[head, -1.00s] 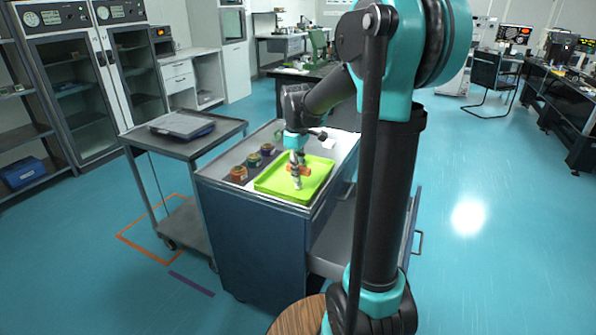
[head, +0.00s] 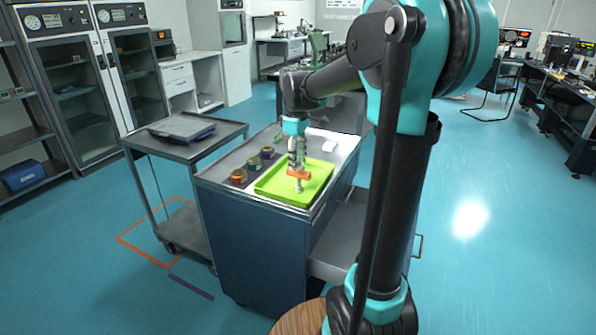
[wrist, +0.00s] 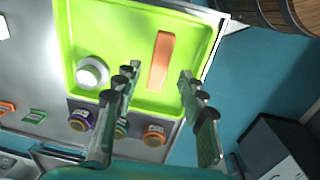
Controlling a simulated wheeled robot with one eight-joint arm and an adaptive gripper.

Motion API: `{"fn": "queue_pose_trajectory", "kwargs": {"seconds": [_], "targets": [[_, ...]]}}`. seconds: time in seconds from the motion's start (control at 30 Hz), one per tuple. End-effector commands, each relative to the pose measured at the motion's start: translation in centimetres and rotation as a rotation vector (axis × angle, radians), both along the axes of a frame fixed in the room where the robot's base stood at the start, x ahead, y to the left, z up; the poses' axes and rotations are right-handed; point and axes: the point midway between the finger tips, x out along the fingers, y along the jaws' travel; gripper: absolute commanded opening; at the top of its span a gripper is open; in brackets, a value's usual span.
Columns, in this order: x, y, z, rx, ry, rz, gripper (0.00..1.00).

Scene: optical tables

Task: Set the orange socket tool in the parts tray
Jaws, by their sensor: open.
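The orange socket tool (head: 299,174) is in the lime-green parts tray (head: 270,186), with a grey piece showing just below its orange bar in the head view. In the wrist view the orange bar (wrist: 161,60) shows between the fingers, over the floor of the tray (wrist: 118,25). My gripper (head: 297,164) is above the tray, just over the tool. The wrist view shows my gripper (wrist: 159,72) open, with a gap on each side of the bar. The tool's lower part is hidden in the wrist view.
A white round piece (wrist: 91,72) is in the tray beside the bar. Orange (head: 238,176), teal (head: 254,162) and purple (head: 267,153) jars stand left of the tray. A cart (head: 190,147) stands left of the cabinet (head: 250,240).

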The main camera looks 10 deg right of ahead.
Motion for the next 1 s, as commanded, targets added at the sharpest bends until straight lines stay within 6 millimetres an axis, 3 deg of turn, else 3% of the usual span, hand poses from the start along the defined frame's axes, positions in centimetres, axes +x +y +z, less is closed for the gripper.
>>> {"fn": "queue_pose_trajectory", "kwargs": {"seconds": [0.2, 0.37, 0.47, 0.57, 0.63, 0.8, 1.0], "targets": [[-0.3, 0.1, 4.1, 0.000, 0.000, 0.000, 0.41], [-0.3, 0.2, 5.7, 0.000, 0.000, 0.000, 0.41], [-0.6, 0.1, 5.7, 0.002, -0.005, -0.016, 0.41], [-2.2, -0.5, 3.7, 0.013, -0.036, -0.094, 0.41], [-4.2, -1.2, 1.1, 0.030, -0.071, -0.195, 0.41], [-11.1, -2.9, -6.8, 0.100, -0.180, -0.503, 0.41], [-18.0, -4.0, -13.2, 0.179, -0.267, -0.771, 0.41]]}}
